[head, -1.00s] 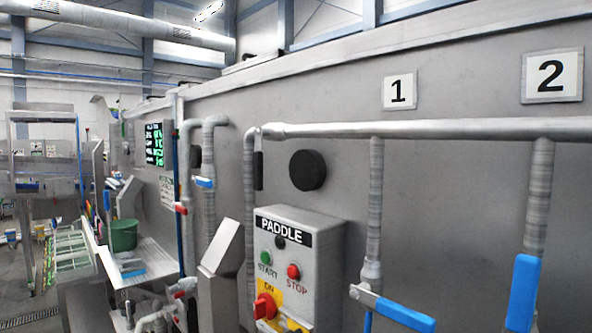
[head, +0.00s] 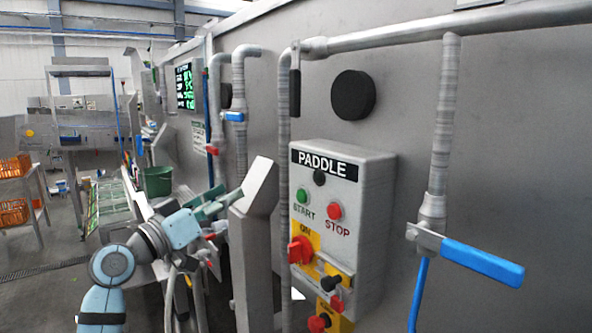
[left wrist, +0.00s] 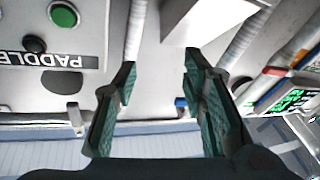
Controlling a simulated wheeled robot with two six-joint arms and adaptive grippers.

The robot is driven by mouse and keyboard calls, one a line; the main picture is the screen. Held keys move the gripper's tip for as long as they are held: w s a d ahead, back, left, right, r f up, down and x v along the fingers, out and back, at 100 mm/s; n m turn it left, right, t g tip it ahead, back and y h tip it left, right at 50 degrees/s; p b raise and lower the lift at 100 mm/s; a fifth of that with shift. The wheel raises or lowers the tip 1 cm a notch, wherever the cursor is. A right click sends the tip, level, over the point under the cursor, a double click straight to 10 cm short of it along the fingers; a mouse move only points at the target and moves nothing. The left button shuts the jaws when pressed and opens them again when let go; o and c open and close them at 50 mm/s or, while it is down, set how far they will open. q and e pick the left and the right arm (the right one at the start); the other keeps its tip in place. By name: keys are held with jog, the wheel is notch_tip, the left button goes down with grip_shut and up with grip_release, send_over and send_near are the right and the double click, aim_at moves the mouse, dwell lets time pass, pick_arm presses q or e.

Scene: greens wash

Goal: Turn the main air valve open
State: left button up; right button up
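No valve in view carries a readable "main air" label. A large blue lever valve (head: 480,262) sits on the right pipe, its handle slanting down to the right. A small blue-handled valve (head: 234,116) is on a pipe at the left; its blue handle also shows in the left wrist view (left wrist: 181,102). A black lever (head: 295,92) hangs down beside the middle pipe. My left gripper (head: 226,200) is beside the sloped metal post, below the small blue handle. In the left wrist view its green-padded fingers (left wrist: 158,85) are apart with nothing between them. My right gripper is out of view.
The PADDLE control box (head: 340,215) with buttons and a red switch juts from the steel wall. The sloped metal post (head: 257,195) stands close to my left gripper. A red-handled valve (head: 211,149) and green bucket (head: 158,180) are at the left.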

aim_at(292, 98)
pick_arm(q)
jog(key=s+d+r+m+g+h, duration=0.35)
jog(key=s+r+m+h, duration=0.3)
jog(key=s+r, duration=0.6)
jog(key=shift+t+y, duration=0.35)
jog(key=shift+y, duration=0.1)
jog(key=p+x, duration=0.1)
jog(key=x, duration=0.4)
jog(key=a+p+x, duration=0.1)
jog(key=p+x, duration=0.1)
jog(key=x, duration=0.3)
jog(key=w+r+p+x, duration=0.1)
jog(key=x, duration=0.5)
jog(key=shift+a, duration=0.2)
jog(key=shift+w, duration=0.2)
grip_shut()
